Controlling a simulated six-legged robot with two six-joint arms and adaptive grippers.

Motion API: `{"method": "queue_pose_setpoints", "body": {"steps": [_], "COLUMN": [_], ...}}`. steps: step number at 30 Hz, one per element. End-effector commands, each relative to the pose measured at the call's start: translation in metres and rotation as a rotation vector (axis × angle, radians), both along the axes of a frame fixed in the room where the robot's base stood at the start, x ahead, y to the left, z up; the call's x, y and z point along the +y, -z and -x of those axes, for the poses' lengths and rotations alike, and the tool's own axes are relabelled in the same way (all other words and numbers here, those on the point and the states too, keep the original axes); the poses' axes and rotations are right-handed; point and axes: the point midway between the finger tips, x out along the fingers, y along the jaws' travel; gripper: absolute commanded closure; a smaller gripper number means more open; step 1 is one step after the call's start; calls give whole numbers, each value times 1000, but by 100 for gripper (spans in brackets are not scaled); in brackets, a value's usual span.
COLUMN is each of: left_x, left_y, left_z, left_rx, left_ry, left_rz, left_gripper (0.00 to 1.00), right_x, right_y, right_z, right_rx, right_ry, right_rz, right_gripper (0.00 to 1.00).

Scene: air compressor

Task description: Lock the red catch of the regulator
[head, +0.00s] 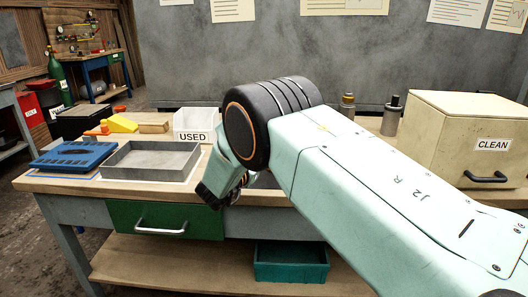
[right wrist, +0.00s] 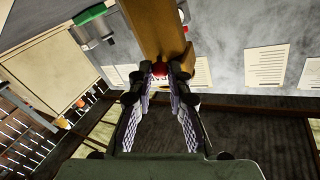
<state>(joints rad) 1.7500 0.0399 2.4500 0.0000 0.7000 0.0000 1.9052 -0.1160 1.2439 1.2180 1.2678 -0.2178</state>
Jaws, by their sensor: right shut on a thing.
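My right arm fills the right half of the head view, and a dark part at its hand end (head: 220,193) shows beside the bench front. In the right wrist view my right gripper (right wrist: 160,75) has its fingertips closed on a small red piece (right wrist: 160,69), which looks like the red catch. The piece sits at the lower end of a mustard-brown body (right wrist: 155,28), likely the regulator. The fingertips partly cover the red piece, so its exact position is unclear. In the head view the catch and regulator cannot be made out. My left gripper is not in view.
The bench carries a grey tray (head: 109,160), a blue case (head: 62,157), a white USED bin (head: 190,121) and a cream CLEAN box (head: 455,150). A teal bin (head: 290,268) sits on the lower shelf.

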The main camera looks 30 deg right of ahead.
Motion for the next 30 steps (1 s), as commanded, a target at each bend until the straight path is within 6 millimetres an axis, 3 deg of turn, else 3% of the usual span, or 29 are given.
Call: {"method": "queue_pose_setpoints", "body": {"steps": [1, 2, 9, 20, 30], "left_x": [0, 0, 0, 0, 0], "left_y": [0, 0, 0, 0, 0], "left_z": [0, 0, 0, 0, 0], "left_rx": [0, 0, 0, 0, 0], "left_ry": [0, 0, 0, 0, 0], "left_rz": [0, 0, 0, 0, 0], "left_gripper": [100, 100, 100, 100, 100], "right_x": [-1, -1, 0, 4, 48], "right_y": [2, 2, 1, 0, 0], "right_z": [1, 1, 0, 2, 30], "right_rx": [5, 4, 2, 1, 1], "right_ry": [3, 3, 1, -1, -4], "right_rz": [-2, -3, -1, 0, 2], "right_gripper": [100, 80, 60, 59, 59]}}
